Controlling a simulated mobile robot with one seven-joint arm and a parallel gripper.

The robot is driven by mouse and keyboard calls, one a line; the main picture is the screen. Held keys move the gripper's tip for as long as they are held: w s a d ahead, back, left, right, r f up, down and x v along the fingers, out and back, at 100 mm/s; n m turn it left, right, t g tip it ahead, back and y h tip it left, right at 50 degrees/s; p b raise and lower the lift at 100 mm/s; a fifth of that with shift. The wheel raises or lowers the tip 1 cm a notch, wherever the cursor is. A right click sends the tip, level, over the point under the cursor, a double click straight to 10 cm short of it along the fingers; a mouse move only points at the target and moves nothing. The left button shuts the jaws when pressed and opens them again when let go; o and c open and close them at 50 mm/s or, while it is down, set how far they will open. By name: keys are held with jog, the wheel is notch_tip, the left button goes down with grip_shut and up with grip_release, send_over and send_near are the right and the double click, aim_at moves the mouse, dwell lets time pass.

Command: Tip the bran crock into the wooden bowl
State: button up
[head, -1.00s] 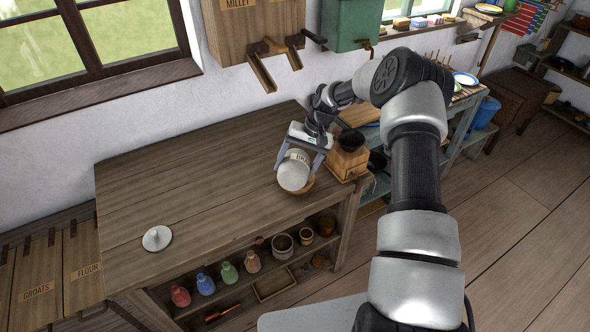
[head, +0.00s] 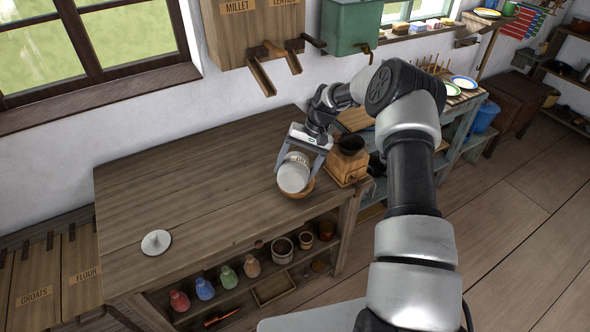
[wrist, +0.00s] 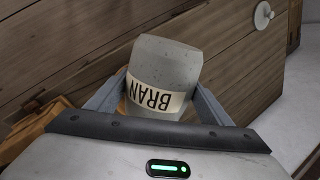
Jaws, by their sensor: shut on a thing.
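The bran crock (head: 293,173) is pale grey with a label reading BRAN, which shows large in the wrist view (wrist: 157,99). My gripper (head: 296,160) is shut on the crock, one finger on each side. The crock is tilted over the wooden bowl (head: 305,190), near the right front end of the workbench. Only part of the bowl's rim shows beneath the crock. The crock's mouth and the inside of the bowl are hidden, and I cannot see any bran falling.
A coffee mill (head: 346,164) stands just right of the bowl. A round white lid (head: 156,242) lies at the bench's left front. The middle of the workbench (head: 205,195) is clear. Several bottles and small pots stand on the shelf below.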

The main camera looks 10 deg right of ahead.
jog(key=shift+w, duration=0.15)
jog(key=shift+w+d+r+g+b, duration=0.1)
jog(key=shift+w+g+b, duration=0.15)
jog(key=shift+g+b, duration=0.4)
jog(key=shift+w+b, duration=0.1)
jog(key=shift+b, duration=0.2)
jog(key=shift+r+g+y, duration=0.25)
jog(key=shift+r+y, duration=0.05)
jog(key=shift+d+b, duration=0.1)
jog(key=shift+b, duration=0.2)
dwell(0.7)
jog(key=shift+f+b, duration=0.2)
jog(key=shift+b, duration=0.1)
jog(key=shift+r+b, duration=0.1)
jog(key=shift+b, duration=0.3)
jog(key=shift+r, duration=0.1)
